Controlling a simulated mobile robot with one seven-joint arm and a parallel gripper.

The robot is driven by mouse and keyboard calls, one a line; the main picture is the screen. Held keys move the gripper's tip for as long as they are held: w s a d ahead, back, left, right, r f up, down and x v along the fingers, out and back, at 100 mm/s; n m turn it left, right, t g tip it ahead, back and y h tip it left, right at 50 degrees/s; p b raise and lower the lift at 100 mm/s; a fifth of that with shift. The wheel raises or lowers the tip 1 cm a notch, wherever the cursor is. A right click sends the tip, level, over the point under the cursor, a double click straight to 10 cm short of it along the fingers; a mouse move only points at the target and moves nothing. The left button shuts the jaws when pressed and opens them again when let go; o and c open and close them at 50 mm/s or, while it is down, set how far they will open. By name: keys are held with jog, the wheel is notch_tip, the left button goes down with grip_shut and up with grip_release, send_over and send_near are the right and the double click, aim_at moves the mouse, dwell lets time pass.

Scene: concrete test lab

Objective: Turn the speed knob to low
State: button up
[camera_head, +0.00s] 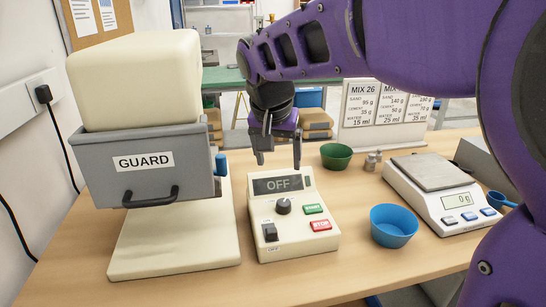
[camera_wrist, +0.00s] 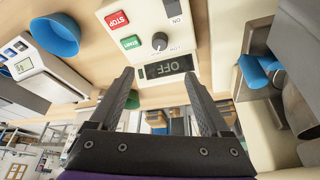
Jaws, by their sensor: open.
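The speed knob (camera_head: 283,206) is a small dark round dial on the sloped cream control box (camera_head: 262,246). The box's display (camera_head: 278,184) reads OFF. A green START button (camera_head: 313,209), a red STOP button (camera_head: 320,225) and a black rocker switch (camera_head: 270,232) sit around the knob. In the wrist view the knob (camera_wrist: 160,40) lies beyond the fingertips, with small lettering beside it that I cannot fully read. My gripper (camera_head: 276,165) is open and empty, above and behind the box's display, apart from the knob. It also shows in the wrist view (camera_wrist: 157,82).
A cream mixer with a grey guard (camera_head: 150,165) stands close left of the box. A blue bowl (camera_head: 392,224), a green bowl (camera_head: 336,155) and a scale (camera_head: 440,190) reading 0 g are to the right. Mix cards (camera_head: 375,105) stand behind. The table front is clear.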

aim_at(284, 202)
jog(key=b+x, duration=0.2)
jog(key=x, duration=1.5)
jog(key=shift+w+d+f+b, duration=0.1)
jog(key=shift+w+f+b, duration=0.05)
jog(key=shift+b, duration=0.15)
grip_shut()
